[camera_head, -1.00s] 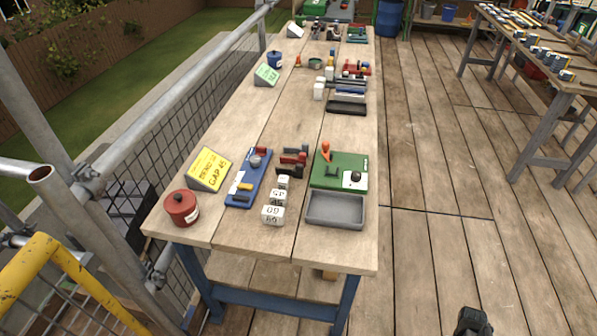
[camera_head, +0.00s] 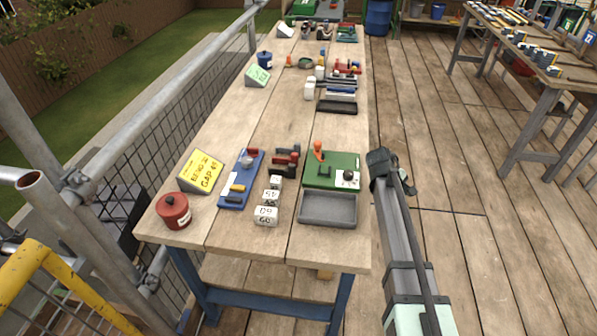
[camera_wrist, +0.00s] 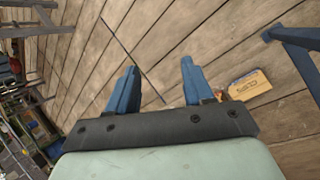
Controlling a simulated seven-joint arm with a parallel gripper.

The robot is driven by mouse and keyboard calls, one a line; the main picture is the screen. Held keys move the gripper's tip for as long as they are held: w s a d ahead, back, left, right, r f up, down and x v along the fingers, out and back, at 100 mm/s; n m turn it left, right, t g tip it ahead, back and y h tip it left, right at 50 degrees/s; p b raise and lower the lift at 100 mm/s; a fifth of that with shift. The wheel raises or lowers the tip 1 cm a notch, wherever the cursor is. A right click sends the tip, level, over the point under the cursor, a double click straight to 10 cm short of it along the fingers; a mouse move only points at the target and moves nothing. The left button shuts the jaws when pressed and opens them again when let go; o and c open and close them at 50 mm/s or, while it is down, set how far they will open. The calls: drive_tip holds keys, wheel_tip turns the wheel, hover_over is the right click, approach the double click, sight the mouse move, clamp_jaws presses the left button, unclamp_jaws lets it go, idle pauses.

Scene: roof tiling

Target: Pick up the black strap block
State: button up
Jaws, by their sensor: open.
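Small dark blocks (camera_head: 281,167) lie beside red blocks (camera_head: 289,154) in the middle of the near bench. One of the dark ones may be the black strap block, but they are too small to tell apart. My gripper (camera_wrist: 159,73) shows in the wrist view, with two blue fingers spread apart and nothing between them. It faces the plank floor, away from the blocks. In the head view my arm stands at the right side of the bench; its fingers cannot be made out there.
Around the blocks are a blue tray (camera_head: 232,201), white numbered blocks (camera_head: 266,215), a green board (camera_head: 322,180), a grey tray (camera_head: 328,223), a red pot (camera_head: 173,211) and a yellow sign (camera_head: 206,167). A cardboard box (camera_wrist: 244,88) lies on the floor. The bench's left middle is clear.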

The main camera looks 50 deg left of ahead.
drive_tip(key=s+a+r+n, duration=0.1)
drive_tip(key=s+a+r, duration=0.1)
drive_tip(key=a+r, duration=0.2)
drive_tip(key=s+a+r+n+y, duration=0.1)
drive_tip(key=s+a+r, duration=0.1)
drive_tip(key=a+r, duration=0.2)
drive_tip(key=s+a+r, duration=0.1)
drive_tip(key=a+r, duration=0.3)
drive_tip(key=a, duration=0.1)
drive_tip(key=shift+s+a+n+t, duration=0.25)
drive_tip(key=shift+s+n+t, duration=0.15)
drive_tip(key=s+a+r+n+g+y, duration=0.1)
drive_tip(key=s+a+r+n+g, duration=0.2)
drive_tip(key=s+a, duration=0.5)
drive_tip(key=s+a+r+n+g+y, duration=0.1)
drive_tip(key=s+a+r+g, duration=0.3)
drive_tip(key=s, duration=0.7)
hover_over(289, 170)
drive_tip(key=shift+t, duration=0.3)
drive_tip(key=f, duration=0.6)
drive_tip(key=shift+w+a+f, duration=0.25)
drive_tip(key=shift+w+a, duration=0.05)
drive_tip(key=shift+s+a+f, duration=0.1)
drive_tip(key=shift+a+f, duration=0.05)
drive_tip(key=shift+f, duration=2.75)
drive_tip(key=shift+c, duration=0.2)
clamp_jaws()
